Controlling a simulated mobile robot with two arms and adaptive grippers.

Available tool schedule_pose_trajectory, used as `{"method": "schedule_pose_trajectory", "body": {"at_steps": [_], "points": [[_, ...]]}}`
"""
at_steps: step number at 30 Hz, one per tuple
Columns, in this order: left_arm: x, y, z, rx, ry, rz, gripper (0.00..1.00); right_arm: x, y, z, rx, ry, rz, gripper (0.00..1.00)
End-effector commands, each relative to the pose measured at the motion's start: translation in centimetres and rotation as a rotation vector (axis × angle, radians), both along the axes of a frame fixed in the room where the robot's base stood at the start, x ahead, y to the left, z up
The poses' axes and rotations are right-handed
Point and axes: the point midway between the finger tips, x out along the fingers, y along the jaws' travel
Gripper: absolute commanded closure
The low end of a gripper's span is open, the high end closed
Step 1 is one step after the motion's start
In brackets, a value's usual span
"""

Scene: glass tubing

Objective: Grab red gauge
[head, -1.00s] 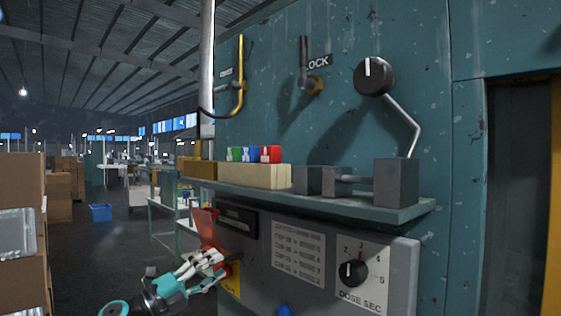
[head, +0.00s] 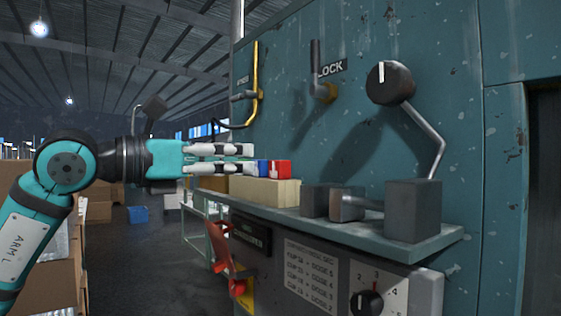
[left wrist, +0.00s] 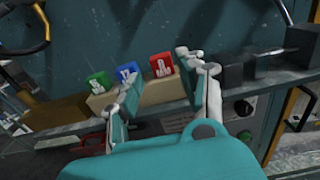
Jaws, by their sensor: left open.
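The red gauge (head: 280,169) sits at the right end of a row on a pale block (head: 262,190) on the shelf. In the left wrist view the red gauge (left wrist: 162,66) shows between the blue gauge (left wrist: 127,74) and the right-hand finger. My left gripper (head: 252,158) is open and reaches in from the left, level with the gauges. In the head view its fingers overlap the row and hide the green gauge. In the left wrist view my left gripper (left wrist: 158,92) has its fingers spread, with nothing held. My right gripper is not in view.
Dark grey blocks (head: 413,211) stand on the shelf (head: 420,250) to the right. A hooked yellow pipe (head: 257,75), levers and a black knob (head: 390,82) project from the teal wall above. A dosing panel (head: 310,265) hangs below.

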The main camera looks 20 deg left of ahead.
Motion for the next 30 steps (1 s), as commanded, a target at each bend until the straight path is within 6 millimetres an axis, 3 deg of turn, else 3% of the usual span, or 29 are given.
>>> {"method": "schedule_pose_trajectory", "body": {"at_steps": [4,11,21,30], "points": [[2.2,-1.8,0.4,0.000,0.001,-0.002,0.60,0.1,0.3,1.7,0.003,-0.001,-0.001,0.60],[3.7,-2.8,0.0,-0.002,0.001,-0.001,0.60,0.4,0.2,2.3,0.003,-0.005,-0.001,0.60],[7.2,-5.4,-0.8,-0.002,0.003,-0.002,0.60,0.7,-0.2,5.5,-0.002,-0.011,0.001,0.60],[7.7,-5.8,-1.1,-0.002,0.000,-0.001,0.60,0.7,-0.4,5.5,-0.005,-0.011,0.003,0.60]]}}
